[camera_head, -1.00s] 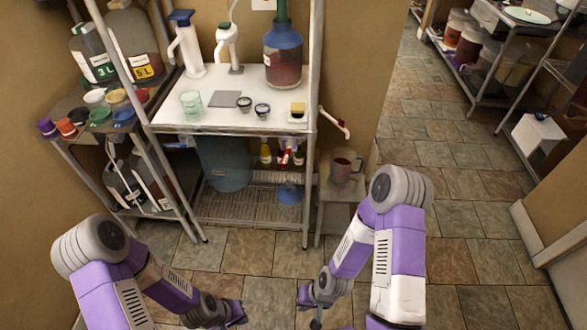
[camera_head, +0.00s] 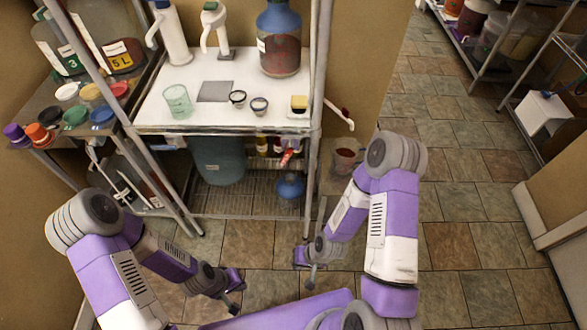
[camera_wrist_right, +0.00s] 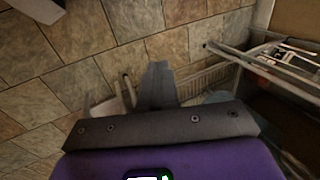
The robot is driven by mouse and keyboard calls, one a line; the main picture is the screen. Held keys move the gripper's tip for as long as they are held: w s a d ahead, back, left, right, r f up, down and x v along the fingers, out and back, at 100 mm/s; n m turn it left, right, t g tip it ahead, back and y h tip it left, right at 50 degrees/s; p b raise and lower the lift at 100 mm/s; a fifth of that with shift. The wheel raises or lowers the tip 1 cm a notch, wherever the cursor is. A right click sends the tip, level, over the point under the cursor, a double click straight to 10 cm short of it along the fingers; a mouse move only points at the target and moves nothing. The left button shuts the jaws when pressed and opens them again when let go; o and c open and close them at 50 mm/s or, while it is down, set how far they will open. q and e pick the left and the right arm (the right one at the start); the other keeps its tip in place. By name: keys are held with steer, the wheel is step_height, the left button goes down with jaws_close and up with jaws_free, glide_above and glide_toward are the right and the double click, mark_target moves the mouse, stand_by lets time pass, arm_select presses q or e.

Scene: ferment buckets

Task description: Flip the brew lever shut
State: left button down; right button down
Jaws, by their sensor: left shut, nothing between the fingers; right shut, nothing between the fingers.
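A red-handled lever (camera_head: 287,157) shows small below the white shelf top, near the middle; I cannot tell whether it is open or shut. A second lever-like part, a white pipe with a dark red end (camera_head: 345,117), sticks out from the rack's right side. My left gripper (camera_head: 236,290) is shut and empty, low over the floor in front of the rack. My right gripper (camera_head: 306,268) is shut and empty, also low and apart from both parts. In the right wrist view its dark fingers (camera_wrist_right: 155,85) point toward the floor and the rack's lower part.
The rack's white top (camera_head: 160,98) carries a blue-necked jug (camera_head: 279,45), a green glass (camera_head: 177,101) and small bowls. A teal bucket (camera_head: 218,160) and a blue funnel-like item (camera_head: 290,187) sit below. Tiled floor (camera_head: 455,200) is clear at right.

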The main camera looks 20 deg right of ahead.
mark_target(287, 154)
steer(key=w+d+r+m+t+y+b, duration=0.1)
steer(key=w+d+m+t, duration=0.2)
steer(key=w+t, duration=0.35)
steer(key=w+d+m+t+y, duration=0.1)
steer(key=w+d+m+t, duration=0.2)
steer(key=w, duration=0.6)
steer(key=w+d+r+m+t+y, duration=0.1)
steer(key=d+r+m+t+y, duration=0.2)
steer(key=d+r+m+t, duration=0.3)
step_height(287, 154, up, 2)
steer(key=shift+w+d+r+t+b, duration=0.1)
steer(key=shift+w+d+t+b, duration=0.3)
steer(key=shift+d+t, duration=0.4)
steer(key=shift+a, duration=0.1)
steer(key=s+a+b+x, duration=0.1)
steer(key=a+x, duration=0.1)
steer(key=x, duration=1)
steer(key=shift+a+r, duration=0.4)
steer(key=shift+r, duration=0.05)
